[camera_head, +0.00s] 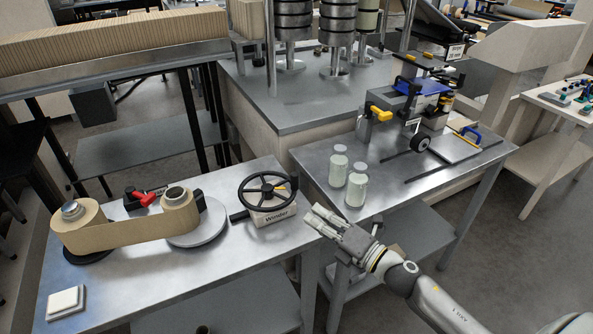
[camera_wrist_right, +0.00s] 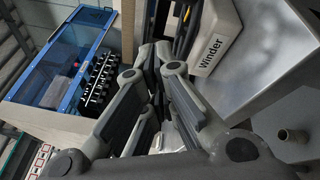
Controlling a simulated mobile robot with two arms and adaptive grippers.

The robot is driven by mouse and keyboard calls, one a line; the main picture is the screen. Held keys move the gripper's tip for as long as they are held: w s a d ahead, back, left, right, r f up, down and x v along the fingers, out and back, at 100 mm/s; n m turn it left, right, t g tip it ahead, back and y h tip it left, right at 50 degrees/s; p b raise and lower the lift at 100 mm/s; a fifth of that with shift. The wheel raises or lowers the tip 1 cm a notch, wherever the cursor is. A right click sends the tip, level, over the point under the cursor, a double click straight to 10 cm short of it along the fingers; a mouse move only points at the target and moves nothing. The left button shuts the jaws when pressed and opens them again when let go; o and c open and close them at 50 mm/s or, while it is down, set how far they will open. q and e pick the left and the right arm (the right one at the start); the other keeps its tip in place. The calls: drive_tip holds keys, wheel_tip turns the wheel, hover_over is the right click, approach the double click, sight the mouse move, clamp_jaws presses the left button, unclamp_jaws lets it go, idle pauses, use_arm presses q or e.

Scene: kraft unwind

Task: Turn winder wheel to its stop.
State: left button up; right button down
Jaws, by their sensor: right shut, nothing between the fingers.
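The winder wheel (camera_head: 267,191) is a black spoked handwheel on top of a pale box labelled "Winder" (camera_head: 273,217), at the right end of the metal table. My right gripper (camera_head: 319,215) is shut and empty, just right of the winder box and apart from the wheel. In the right wrist view the closed fingers (camera_wrist_right: 161,62) point toward the side of the winder box (camera_wrist_right: 213,36). Dark parts beside the box there are too cropped to tell. My left gripper is not in view.
Brown kraft paper runs between a left roll (camera_head: 80,228) and a right roll (camera_head: 178,212) on the table (camera_head: 200,270). Two jars (camera_head: 356,186) stand on the right table, behind my gripper. A white block (camera_head: 65,301) lies front left.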

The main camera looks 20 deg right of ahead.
sight(297, 180)
use_arm(q)
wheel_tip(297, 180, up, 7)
drive_tip(key=p, duration=0.5)
use_arm(e)
drive_tip(key=w+a+m+h, duration=0.1)
drive_tip(key=w+m+h, duration=0.2)
drive_tip(key=w+m, duration=0.3)
drive_tip(key=w, duration=0.4)
drive_tip(key=shift+a+r+m, duration=0.25)
drive_tip(key=shift+a+m, duration=0.05)
drive_tip(key=shift+a, duration=0.05)
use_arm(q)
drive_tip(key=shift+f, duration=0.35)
use_arm(e)
drive_tip(key=shift+w+d+n+y, duration=0.35)
drive_tip(key=shift+d+n+y, duration=0.25)
drive_tip(key=shift+y, duration=0.5)
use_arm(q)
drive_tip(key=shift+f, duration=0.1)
use_arm(e)
drive_tip(key=shift+w, duration=0.1)
drive_tip(key=shift+w+d+b, duration=0.65)
drive_tip(key=shift+w+b, duration=0.1)
drive_tip(key=shift+w, duration=0.05)
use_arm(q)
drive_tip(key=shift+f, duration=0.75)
use_arm(e)
drive_tip(key=shift+w+d, duration=0.2)
drive_tip(key=shift+w, duration=0.25)
